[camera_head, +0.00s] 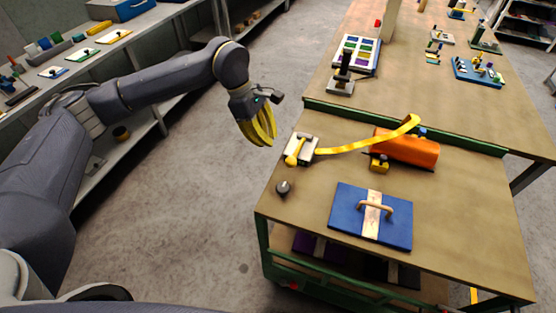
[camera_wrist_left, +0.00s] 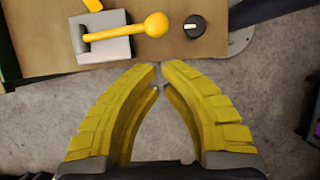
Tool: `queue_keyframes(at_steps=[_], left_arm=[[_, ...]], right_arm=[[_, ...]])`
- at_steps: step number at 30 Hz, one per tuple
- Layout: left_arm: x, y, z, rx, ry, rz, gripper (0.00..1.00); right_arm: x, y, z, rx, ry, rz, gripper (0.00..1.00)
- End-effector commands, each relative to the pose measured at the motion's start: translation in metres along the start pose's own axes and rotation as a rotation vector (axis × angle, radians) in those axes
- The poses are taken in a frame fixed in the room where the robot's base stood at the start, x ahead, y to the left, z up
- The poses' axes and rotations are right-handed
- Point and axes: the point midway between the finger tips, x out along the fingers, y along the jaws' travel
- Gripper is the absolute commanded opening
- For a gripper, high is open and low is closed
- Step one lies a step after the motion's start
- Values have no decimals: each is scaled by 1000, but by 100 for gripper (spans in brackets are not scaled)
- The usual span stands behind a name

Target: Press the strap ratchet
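The strap ratchet (camera_head: 302,148) sits near the left edge of the workbench. It has a pale grey base and a yellow lever ending in a yellow ball knob; it also shows at the top of the left wrist view (camera_wrist_left: 106,48). A yellow strap (camera_head: 350,146) runs from it towards an orange cylinder (camera_head: 408,148), its far end curving up. My left gripper (camera_head: 270,143) hangs off the bench's left edge, left of the ratchet and apart from it. Its yellow fingers come nearly together at the tips (camera_wrist_left: 159,67), with nothing between them. My right gripper is out of view.
A dark knob (camera_head: 283,188) stands on the bench near the ratchet. A blue board with a wooden handle (camera_head: 371,232) lies nearer the front. A green raised strip (camera_head: 345,113) crosses the bench behind the strap. Open floor lies under my left gripper.

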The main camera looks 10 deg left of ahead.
Motion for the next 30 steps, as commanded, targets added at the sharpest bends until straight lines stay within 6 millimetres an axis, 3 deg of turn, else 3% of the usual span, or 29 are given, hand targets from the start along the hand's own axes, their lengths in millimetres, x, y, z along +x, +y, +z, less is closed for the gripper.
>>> queue_keyframes(at_steps=[5, 19, 30], left_arm=[[14, 0, 1, 1, -2, -3, 0], [80, 0, 0, -2, -2, -2, 0], [99, 0, 0, -1, -1, 0, 0]], right_arm=[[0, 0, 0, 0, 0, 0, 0], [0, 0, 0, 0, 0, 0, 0], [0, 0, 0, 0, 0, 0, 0]])
